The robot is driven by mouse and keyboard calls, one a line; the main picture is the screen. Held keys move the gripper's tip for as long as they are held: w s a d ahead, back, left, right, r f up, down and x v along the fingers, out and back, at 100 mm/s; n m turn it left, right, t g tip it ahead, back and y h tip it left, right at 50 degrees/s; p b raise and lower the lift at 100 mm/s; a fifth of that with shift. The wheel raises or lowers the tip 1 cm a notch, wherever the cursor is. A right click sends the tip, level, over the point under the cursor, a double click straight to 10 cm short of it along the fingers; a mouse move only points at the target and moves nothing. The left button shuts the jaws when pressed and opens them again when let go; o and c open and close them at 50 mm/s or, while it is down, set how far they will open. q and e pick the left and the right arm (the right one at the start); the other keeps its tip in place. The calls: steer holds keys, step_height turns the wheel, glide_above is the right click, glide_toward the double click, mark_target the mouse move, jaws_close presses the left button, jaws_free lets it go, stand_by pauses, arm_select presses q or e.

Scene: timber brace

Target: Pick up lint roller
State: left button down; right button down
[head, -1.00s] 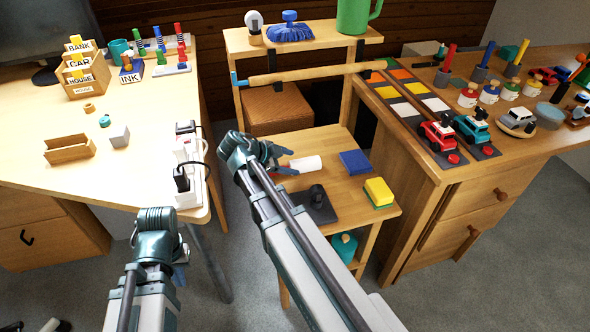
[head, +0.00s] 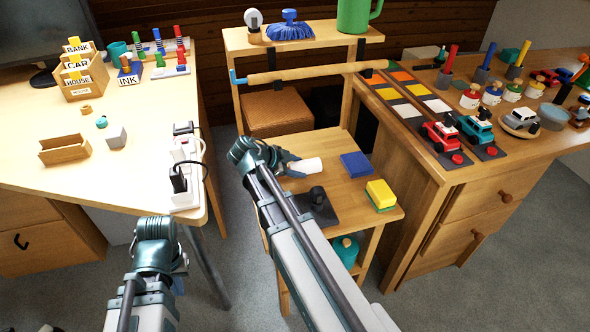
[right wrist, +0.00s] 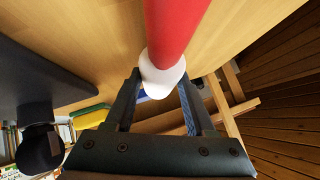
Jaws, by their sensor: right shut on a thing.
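The lint roller has a white roll (head: 305,167) that shows past my right gripper (head: 283,161) in the head view, over the small wooden table. In the right wrist view its red part (right wrist: 175,30) runs up to the top edge and its white part (right wrist: 161,78) lies between the fingers of my right gripper (right wrist: 160,88). My right gripper is shut on the lint roller. Whether the roller touches the table is unclear. My left gripper (head: 178,274) hangs at the lower left, away from the roller, its fingers mostly hidden behind the arm.
The small table (head: 338,190) also holds a dark block with a black knob (head: 317,196), a blue block (head: 356,165) and a yellow-green sponge (head: 380,194). A power strip (head: 186,172) lies on the left desk's edge. A wooden rod (head: 305,73) crosses behind.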

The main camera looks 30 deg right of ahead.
mark_target(297, 165)
steer(key=shift+r, duration=0.1)
step_height(297, 165, up, 10)
steer(key=p, duration=1)
